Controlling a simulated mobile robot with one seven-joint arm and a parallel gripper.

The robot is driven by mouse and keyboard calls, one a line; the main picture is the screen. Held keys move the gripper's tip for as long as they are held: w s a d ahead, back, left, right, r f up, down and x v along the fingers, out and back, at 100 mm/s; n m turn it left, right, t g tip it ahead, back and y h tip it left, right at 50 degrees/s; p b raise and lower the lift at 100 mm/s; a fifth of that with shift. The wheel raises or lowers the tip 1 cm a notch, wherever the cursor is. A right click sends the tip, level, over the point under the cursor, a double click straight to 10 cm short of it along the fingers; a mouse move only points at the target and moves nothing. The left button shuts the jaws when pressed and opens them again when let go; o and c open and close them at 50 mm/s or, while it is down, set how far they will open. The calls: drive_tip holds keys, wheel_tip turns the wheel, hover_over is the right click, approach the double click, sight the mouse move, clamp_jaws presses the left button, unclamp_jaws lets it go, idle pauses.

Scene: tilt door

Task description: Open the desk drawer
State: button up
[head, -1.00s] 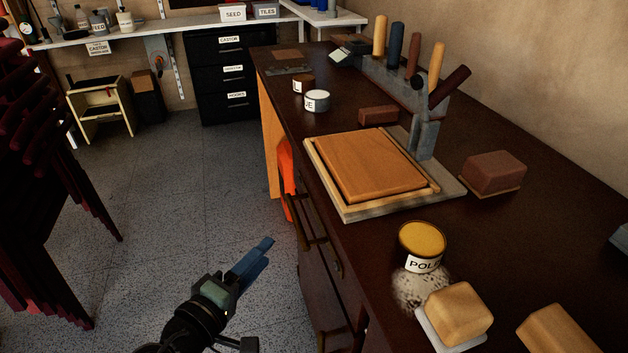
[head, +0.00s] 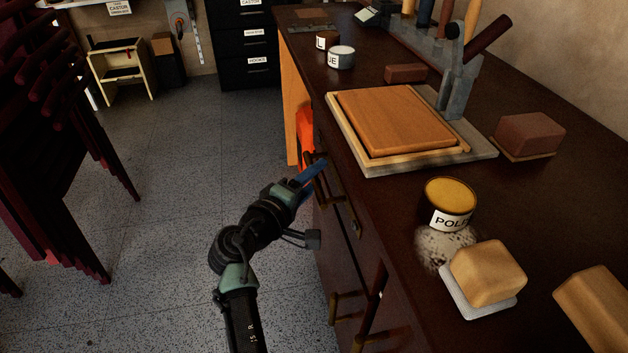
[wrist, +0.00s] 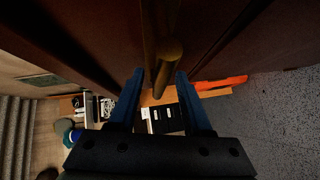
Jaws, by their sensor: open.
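The dark wooden desk (head: 395,235) runs along the right, with its drawer front (head: 335,180) facing left and looking closed. A bar handle (head: 322,192) stands out from the front; it also shows as a brownish rod (wrist: 164,55) in the wrist view. My gripper (head: 318,167) has blue fingers and is at the handle's upper end. In the wrist view my gripper (wrist: 155,80) is open, with the rod's end between the two fingertips. I cannot tell whether either finger touches it. My fingers partly hide the handle in the head view.
Lower handles (head: 347,308) project from the desk front. An orange thing (head: 306,130) hangs by the desk's side. Stacked dark red chairs (head: 50,150) stand left; the floor between is clear.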

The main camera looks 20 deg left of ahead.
clamp_jaws()
idle(1.5)
